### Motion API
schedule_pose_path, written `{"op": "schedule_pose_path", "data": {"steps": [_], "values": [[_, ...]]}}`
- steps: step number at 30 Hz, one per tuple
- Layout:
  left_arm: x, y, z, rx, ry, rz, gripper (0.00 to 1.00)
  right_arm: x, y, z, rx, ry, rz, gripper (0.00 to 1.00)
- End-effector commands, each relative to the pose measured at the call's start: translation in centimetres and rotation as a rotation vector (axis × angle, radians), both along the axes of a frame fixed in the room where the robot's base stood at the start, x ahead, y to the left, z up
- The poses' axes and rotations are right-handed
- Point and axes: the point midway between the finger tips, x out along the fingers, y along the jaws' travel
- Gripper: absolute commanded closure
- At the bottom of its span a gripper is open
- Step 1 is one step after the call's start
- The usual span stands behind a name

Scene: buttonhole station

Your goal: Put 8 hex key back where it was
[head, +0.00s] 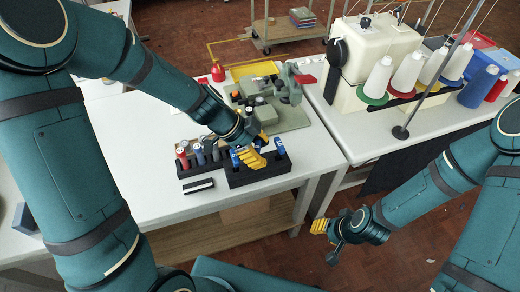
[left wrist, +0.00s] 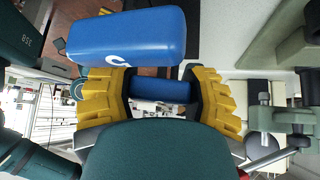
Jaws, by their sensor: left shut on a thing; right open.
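My left gripper (head: 256,156) is over the black holder block (head: 262,180) near the table's front edge. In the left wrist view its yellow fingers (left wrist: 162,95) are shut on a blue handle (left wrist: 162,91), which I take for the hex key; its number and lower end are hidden. Another blue handle (head: 279,147) stands at the holder's right side. A larger blue handle with a partly readable white mark (left wrist: 125,36) is close to the wrist camera. I cannot tell how deep the held key sits. My right gripper (head: 325,228) is open and empty over the floor.
A grey-green machine (head: 285,110) stands behind. The white table (head: 150,200) is clear at front left.

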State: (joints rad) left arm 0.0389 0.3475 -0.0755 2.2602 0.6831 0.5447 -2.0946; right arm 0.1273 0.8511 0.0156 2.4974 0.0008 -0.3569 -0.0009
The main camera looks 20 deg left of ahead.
Motion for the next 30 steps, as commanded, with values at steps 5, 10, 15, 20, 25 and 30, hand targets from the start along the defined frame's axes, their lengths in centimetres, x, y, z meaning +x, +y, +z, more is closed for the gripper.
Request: {"op": "schedule_pose_path", "data": {"steps": [5, 10, 15, 20, 25, 30], "values": [[-0.01, -0.02, -0.39, 0.0, 0.0, 0.0, 0.92, -0.01, 0.0, -0.28, 0.0, 0.0, 0.0, 0.6], [0.0, -0.03, -0.7, 0.0, 0.0, 0.0, 0.92, -0.01, 0.0, -0.48, 0.0, 0.0, 0.0, 0.6], [-0.01, -0.02, -1.0, 0.0, 0.0, 0.0, 0.92, -0.01, 0.0, -0.69, 0.0, 0.0, 0.0, 0.6], [-0.01, -0.01, -0.96, 0.0, -0.001, -0.001, 0.1, -0.02, 0.01, -0.63, 0.0, 0.0, 0.0, 0.6], [-0.01, -0.01, -0.96, 0.0, 0.0, 0.0, 0.1, -0.02, 0.0, -0.64, 0.0, 0.0, 0.0, 0.6], [0.0, 0.11, -0.79, 0.0, -0.001, 0.001, 0.1, 0.0, 0.0, -0.63, 0.0, 0.0, 0.0, 0.6]]}}
